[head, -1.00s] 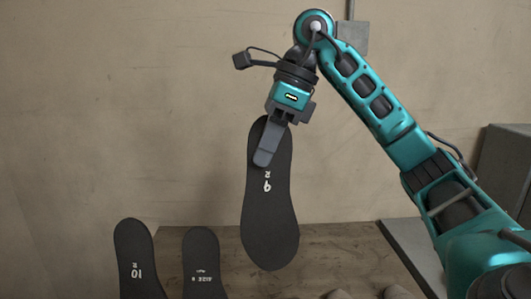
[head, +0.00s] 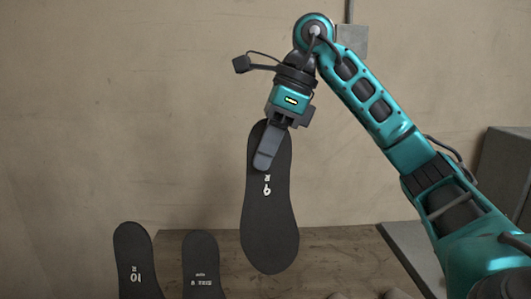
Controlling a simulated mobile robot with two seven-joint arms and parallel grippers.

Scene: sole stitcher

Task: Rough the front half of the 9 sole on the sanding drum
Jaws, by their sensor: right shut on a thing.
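The 9 sole (head: 270,230) is black, with a white 9 and a small letter on it. It hangs upright, wide end down, in the middle of the head view. My right gripper (head: 266,150) is shut on its upper, narrow end, with one grey finger lying over the face of the sole. The other finger is hidden behind the sole. My left gripper is not in view. The sanding drum is not in view.
A sole marked 10 (head: 134,255) and another black sole with small white lettering (head: 201,260) stand at the lower left. A wooden bench top (head: 340,250) lies behind and below the held sole. A grey box (head: 503,175) is at the right edge. The plain wall is behind.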

